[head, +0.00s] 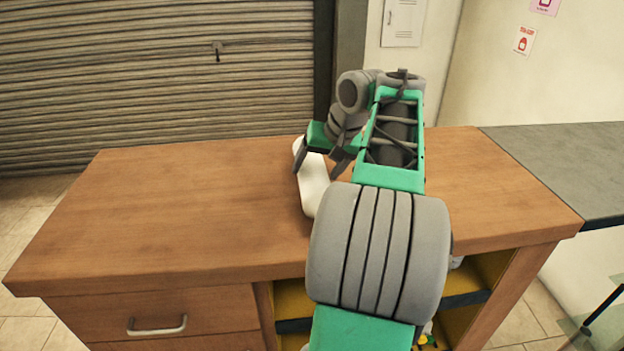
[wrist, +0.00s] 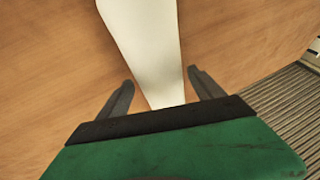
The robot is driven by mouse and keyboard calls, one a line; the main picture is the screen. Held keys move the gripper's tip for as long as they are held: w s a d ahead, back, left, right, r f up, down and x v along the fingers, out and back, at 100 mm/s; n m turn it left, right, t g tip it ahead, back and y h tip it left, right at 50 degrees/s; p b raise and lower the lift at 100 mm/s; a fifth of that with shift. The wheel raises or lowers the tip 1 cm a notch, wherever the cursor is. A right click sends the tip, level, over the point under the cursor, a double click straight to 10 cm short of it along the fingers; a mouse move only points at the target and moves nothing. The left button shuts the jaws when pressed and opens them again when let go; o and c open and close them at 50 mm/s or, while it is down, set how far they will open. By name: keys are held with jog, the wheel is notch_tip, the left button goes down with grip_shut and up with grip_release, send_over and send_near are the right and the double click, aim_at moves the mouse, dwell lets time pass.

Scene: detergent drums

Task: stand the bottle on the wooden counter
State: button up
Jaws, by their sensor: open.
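A plain white bottle (head: 313,188) is at the middle of the wooden counter (head: 190,210), partly hidden behind my arm. It leans a little in the head view, and I cannot tell how its base meets the wood. My gripper (head: 318,170) is at the bottle's upper part, its dark fingers pointing down. In the wrist view the bottle (wrist: 150,45) runs between the two fingers of my gripper (wrist: 160,78), which are open with a gap on both sides. Its near end is hidden by the gripper's body.
The counter's left half is clear. A grey worktop (head: 565,165) adjoins at the right. A ribbed shutter (head: 150,75) stands behind the counter. A drawer with a metal handle (head: 157,326) and a yellow-lined open shelf (head: 483,278) are below the counter top.

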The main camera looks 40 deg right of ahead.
jog(key=x, duration=0.2)
jog(key=shift+w+f, duration=0.15)
jog(key=shift+f, duration=0.1)
jog(key=shift+c, duration=0.4)
grip_shut()
jog(key=shift+r, duration=0.15)
